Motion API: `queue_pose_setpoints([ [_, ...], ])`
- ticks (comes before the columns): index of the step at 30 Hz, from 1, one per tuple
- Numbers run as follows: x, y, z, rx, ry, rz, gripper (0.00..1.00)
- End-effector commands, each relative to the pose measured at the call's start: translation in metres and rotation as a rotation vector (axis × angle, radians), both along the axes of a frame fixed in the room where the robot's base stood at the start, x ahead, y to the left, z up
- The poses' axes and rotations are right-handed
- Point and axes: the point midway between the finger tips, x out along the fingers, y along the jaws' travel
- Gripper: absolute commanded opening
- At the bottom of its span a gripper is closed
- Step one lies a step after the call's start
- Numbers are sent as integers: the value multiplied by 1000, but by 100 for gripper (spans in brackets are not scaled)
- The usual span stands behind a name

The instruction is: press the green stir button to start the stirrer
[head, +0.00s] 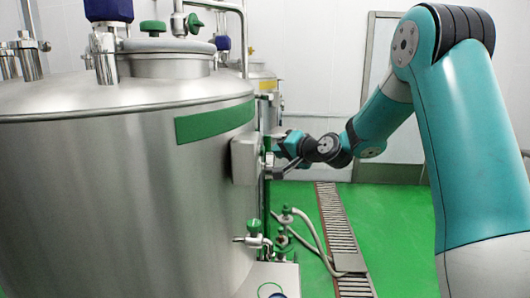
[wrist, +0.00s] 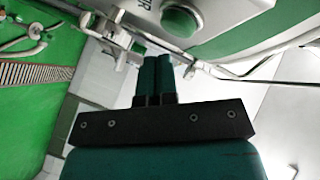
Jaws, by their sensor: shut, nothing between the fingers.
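The green stir button (wrist: 180,22) is a round green cap on a grey control box (wrist: 215,18) with partly visible lettering, at the top of the wrist view. In the head view the control box (head: 244,160) is on the side of the large steel tank; the button's face is not visible there. My gripper (wrist: 161,60) has its two dark green fingers together with nothing between them. In the wrist view its fingertips appear just below the button, with a gap in the picture. In the head view my gripper (head: 278,148) is just right of the box; contact cannot be told.
The steel tank (head: 100,190) fills the left side, with a green band above the box. Valves and a hose (head: 310,230) are below the gripper, near a floor drain grate (head: 340,235). The green floor at right is open.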

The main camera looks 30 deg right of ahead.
Motion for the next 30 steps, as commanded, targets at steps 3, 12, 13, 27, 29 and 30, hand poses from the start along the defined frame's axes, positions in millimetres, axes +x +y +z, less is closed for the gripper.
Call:
queue_pose_setpoints([
  [3, 0, 0, 0, 0, 0, 0, 0],
  [12, 0, 0, 0, 0, 0, 0, 0],
  [13, 0, 0, 0, 0, 0, 0, 0],
  [27, 5, 8, 0, 0, 0, 0, 0],
  [29, 5, 8, 0, 0, 0, 0, 0],
  [30, 5, 8, 0, 0, 0, 0, 0],
])
